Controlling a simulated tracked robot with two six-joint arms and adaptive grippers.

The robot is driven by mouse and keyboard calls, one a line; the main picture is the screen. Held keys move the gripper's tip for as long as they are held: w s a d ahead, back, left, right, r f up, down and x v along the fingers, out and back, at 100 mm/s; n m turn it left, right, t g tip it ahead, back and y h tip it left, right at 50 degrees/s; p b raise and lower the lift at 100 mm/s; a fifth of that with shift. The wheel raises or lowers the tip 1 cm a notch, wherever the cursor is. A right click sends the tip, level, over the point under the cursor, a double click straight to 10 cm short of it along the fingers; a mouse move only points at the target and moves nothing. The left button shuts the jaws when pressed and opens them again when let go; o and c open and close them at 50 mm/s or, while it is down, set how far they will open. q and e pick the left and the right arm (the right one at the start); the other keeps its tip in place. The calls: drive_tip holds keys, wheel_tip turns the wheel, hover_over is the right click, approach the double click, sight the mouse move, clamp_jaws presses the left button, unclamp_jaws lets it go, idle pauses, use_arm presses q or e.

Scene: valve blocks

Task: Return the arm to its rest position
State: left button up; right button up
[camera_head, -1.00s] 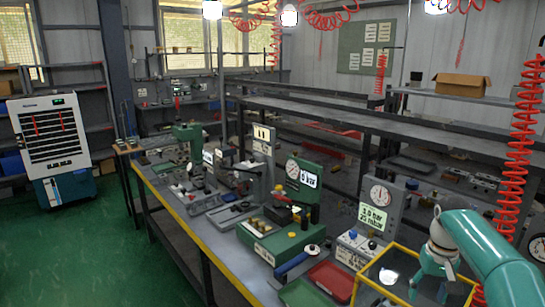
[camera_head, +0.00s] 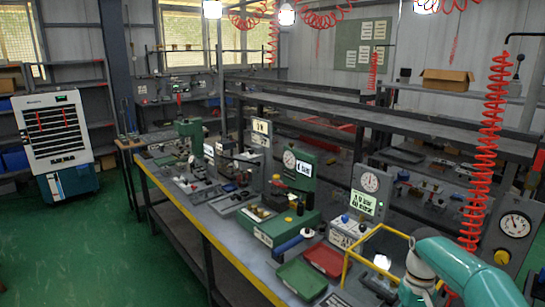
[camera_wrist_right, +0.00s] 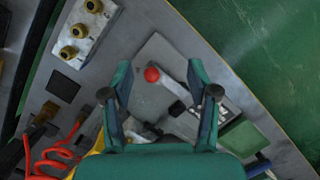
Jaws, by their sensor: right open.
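My right arm (camera_head: 465,265), teal, comes in from the lower right of the head view. Its gripper hangs low at the bottom edge there, beside a yellow frame (camera_head: 375,235), and its fingertips are hidden. In the right wrist view my right gripper (camera_wrist_right: 158,74) is open, with its two teal fingers wide apart. My left gripper is not in view.
The workbench holds a green valve block (camera_head: 285,228), a gauge panel (camera_head: 370,190), a green tray (camera_head: 301,279) and a red tray (camera_head: 325,260). A red coiled hose (camera_head: 485,150) hangs near my right arm. A block with brass knobs (camera_wrist_right: 80,35) shows in the wrist view.

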drive_tip(key=s+a+f+t+y, duration=0.3)
drive_tip(key=s+a+f, duration=1.7)
drive_tip(key=s+f, duration=0.3)
drive_tip(key=shift+s+a+f+m, duration=0.2)
drive_tip(key=shift+s+m, duration=0.2)
drive_tip(key=shift+s, duration=0.65)
idle(0.4)
drive_tip(key=c, duration=0.4)
drive_tip(key=shift+o, duration=0.2)
